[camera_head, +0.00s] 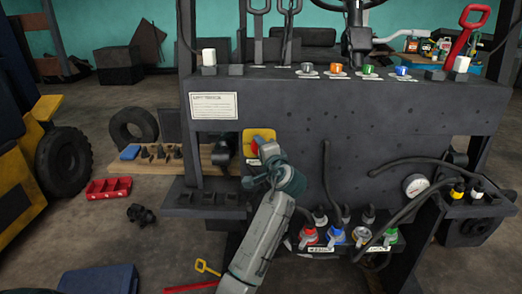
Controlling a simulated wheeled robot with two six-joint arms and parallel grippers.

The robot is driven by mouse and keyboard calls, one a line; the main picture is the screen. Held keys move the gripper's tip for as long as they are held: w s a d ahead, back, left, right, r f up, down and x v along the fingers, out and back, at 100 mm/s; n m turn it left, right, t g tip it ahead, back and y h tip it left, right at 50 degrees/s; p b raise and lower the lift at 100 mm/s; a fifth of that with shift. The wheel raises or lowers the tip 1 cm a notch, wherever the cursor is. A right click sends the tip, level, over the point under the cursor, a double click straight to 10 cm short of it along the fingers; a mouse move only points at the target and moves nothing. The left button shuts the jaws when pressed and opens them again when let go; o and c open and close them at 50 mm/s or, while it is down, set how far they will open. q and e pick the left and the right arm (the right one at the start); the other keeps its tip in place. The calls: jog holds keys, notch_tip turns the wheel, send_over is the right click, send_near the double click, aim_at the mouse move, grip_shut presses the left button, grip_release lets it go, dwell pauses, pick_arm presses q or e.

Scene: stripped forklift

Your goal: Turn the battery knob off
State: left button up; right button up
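The battery knob (255,147) is a small red part on a yellow plate (263,134), set in an opening at the left of the dark forklift panel. My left gripper (267,151) is right at the knob and covers part of it. Its grey arm comes up from the bottom, left of the middle. The fingers are small and overlap the knob, so I cannot tell whether they are open, shut or touching it. The knob's turned position is also hidden. My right gripper is out of view.
The dark panel (330,110) has ledges at left and right. Hoses, a pressure gauge (415,186) and coloured fittings (335,236) stand right of my arm. Coloured knobs (337,69) line the top. A red tray (109,188) and a tyre (64,162) are on the left floor.

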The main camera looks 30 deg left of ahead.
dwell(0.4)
pick_arm(q)
jog(key=o, duration=1)
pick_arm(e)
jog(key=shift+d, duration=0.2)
pick_arm(q)
jog(key=b+v, duration=0.2)
jog(key=v, duration=0.8)
jog(key=shift+s+d+b, duration=0.25)
jog(key=shift+d+b, duration=0.05)
jog(key=shift+b, duration=0.05)
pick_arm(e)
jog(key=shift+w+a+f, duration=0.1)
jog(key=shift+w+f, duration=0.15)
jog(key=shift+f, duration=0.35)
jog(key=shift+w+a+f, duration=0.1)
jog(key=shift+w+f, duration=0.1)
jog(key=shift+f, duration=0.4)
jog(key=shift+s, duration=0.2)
